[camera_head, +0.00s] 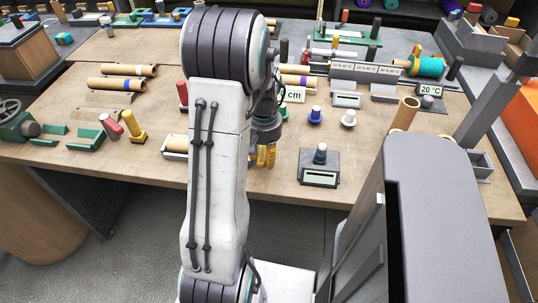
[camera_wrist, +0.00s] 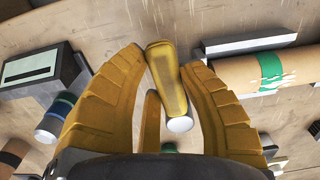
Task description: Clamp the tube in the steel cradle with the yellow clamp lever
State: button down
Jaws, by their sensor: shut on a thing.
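My gripper (camera_head: 266,156) has yellow fingers and is low over the front of the bench, partly behind my arm. In the wrist view my gripper (camera_wrist: 168,66) is shut on a yellow lever (camera_wrist: 165,68) with a pale round end. To its right, a brown tube with a green band (camera_wrist: 268,72) lies along a grey steel cradle (camera_wrist: 250,43). In the head view, a tube in a pale cradle (camera_head: 174,145) shows left of my arm, its right part hidden. I cannot tell whether the lever's clamp touches the tube.
A grey display box (camera_head: 320,167) stands right of my gripper; it also shows in the wrist view (camera_wrist: 38,66). A red lever (camera_head: 111,126) and another yellow lever (camera_head: 134,127) stand at left by green cradles. Blue (camera_head: 315,115) and white (camera_head: 348,118) pegs stand behind.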

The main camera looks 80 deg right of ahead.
aim_at(262, 154)
jog(key=shift+w+a+f+m, duration=0.15)
jog(key=shift+w+m, duration=0.1)
jog(key=shift+m, duration=0.15)
dwell(0.3)
jog(key=c, duration=0.7)
grip_release()
jog(key=shift+c, duration=0.2)
notch_tip(262, 154, up, 12)
dwell(0.5)
